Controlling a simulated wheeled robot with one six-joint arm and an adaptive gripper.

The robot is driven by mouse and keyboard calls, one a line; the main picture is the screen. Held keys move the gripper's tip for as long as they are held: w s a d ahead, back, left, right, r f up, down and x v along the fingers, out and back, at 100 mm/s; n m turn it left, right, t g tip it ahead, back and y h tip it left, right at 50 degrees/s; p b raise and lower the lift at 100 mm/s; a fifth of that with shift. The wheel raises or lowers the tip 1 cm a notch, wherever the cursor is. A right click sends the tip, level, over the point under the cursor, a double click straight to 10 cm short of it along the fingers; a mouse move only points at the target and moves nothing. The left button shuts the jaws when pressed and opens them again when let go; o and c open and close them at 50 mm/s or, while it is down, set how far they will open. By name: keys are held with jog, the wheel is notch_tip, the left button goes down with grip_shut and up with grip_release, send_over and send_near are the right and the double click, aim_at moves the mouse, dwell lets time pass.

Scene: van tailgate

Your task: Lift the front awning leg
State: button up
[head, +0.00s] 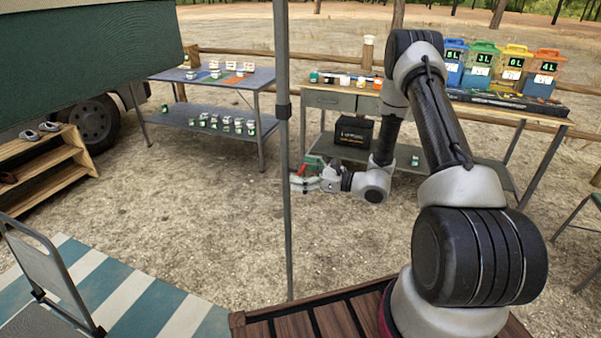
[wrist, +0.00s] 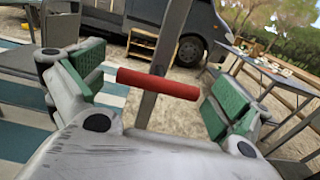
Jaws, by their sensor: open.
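The awning leg (head: 287,235) is a thin grey upright pole with a dark collar partway up, left of the middle in the head view. It also shows in the wrist view (wrist: 172,45), tilted, with a red crossbar handle (wrist: 158,83) in front of it. My gripper (head: 300,178) is beside the leg, low on its right side. In the wrist view its two green-padded fingers (wrist: 158,88) are spread wide on either side of the red handle. The handle lies between them, with gaps at both ends. The leg's top is out of frame.
A grey table (head: 262,78) with small items stands behind the leg, and a workbench (head: 540,118) with coloured containers stands at right. A folding chair (head: 62,275) and striped mat (head: 150,292) are at lower left. A wooden shoe rack (head: 62,172) stands near the van. Gravel around the leg is open.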

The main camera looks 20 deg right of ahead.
jog(key=c, duration=1.4)
notch_tip(320, 180, up, 13)
jog(key=shift+w+f, duration=0.1)
jog(key=o, duration=1.4)
jog(key=shift+f, duration=0.1)
jog(key=v, duration=1.2)
